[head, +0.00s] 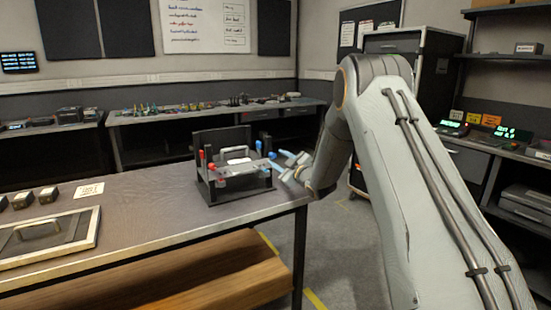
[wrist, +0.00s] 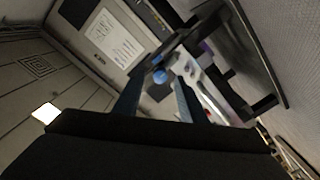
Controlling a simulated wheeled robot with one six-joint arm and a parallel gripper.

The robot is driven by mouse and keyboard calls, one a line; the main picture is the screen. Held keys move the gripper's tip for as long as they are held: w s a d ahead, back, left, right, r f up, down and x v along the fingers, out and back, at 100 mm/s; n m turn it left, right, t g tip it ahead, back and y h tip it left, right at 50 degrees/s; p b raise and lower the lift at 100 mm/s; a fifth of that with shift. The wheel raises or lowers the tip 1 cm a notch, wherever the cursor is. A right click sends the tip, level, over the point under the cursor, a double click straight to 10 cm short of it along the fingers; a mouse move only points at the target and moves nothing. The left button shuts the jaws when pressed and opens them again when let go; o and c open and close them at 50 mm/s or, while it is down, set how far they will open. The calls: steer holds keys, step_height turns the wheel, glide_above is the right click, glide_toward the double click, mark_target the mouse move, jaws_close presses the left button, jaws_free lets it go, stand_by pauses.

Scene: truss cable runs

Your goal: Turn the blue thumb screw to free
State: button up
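A black frame (head: 222,190) with a grey handled unit in it stands near the right end of the metal table. Small blue parts show on its right side, and a blue thumb screw (head: 272,156) appears to be one of them. My gripper (head: 281,161) reaches this side from the right, its bluish fingers apart. In the wrist view the round blue screw head (wrist: 159,76) shows between the two fingers of my gripper (wrist: 160,79), near their tips. I see a gap to the right finger; contact with the left one cannot be told.
Red knobs (head: 212,166) sit on the frame's left side. A framed panel with a handle (head: 40,229), small dark blocks (head: 47,195) and a paper card (head: 89,189) lie at the table's left. The table's middle is clear. A wooden bench (head: 200,280) stands in front.

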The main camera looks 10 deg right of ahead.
steer(key=shift+x, duration=1.45)
steer(key=shift+c, duration=0.3)
jaws_close()
